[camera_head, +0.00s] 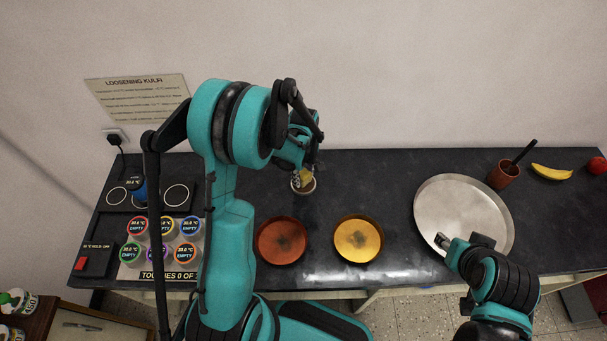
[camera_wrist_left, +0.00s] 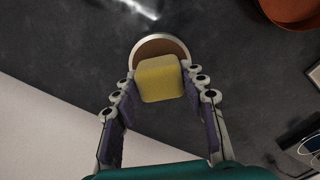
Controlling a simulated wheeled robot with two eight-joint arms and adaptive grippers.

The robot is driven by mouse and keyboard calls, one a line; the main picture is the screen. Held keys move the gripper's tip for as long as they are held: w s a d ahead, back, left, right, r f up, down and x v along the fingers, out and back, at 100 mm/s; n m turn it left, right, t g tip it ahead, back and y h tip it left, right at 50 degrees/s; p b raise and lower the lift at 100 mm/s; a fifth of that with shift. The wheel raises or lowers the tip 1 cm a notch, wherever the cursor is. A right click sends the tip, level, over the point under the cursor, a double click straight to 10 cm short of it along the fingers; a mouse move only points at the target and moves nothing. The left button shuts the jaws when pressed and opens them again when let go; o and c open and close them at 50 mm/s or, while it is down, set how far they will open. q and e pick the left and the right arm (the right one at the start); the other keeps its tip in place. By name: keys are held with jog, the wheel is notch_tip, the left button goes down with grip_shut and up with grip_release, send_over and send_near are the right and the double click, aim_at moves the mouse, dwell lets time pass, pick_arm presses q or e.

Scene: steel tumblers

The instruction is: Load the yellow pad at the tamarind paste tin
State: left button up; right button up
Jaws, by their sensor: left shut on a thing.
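A yellow pad (camera_wrist_left: 160,79) is between the fingers of my left gripper (camera_wrist_left: 158,92), which is shut on it. The tamarind paste tin (camera_wrist_left: 158,46), a small round tin with a pale rim and brown contents, shows just beyond the pad, which hides part of it. In the head view the pad (camera_head: 306,176) is at the tin (camera_head: 304,189) on the dark counter, below my left gripper (camera_head: 304,170). I cannot tell whether pad and paste touch. My right gripper (camera_head: 459,247) is over the steel tray's near side; its finger gap is unclear.
An orange-red dish (camera_head: 282,241) and a yellow dish (camera_head: 358,239) stand in front of the tin. A round steel tray (camera_head: 465,200) is at the right, with a brown cup (camera_head: 503,174) and banana (camera_head: 552,172) behind. Several lidded tumblers (camera_head: 160,240) stand left.

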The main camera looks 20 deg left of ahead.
aim_at(303, 174)
pick_arm(q)
jog(key=shift+f+b, duration=0.45)
jog(key=shift+f, duration=0.05)
dwell(0.5)
dwell(1.4)
jog(key=shift+r+p, duration=2.1)
jog(key=shift+r, duration=1.4)
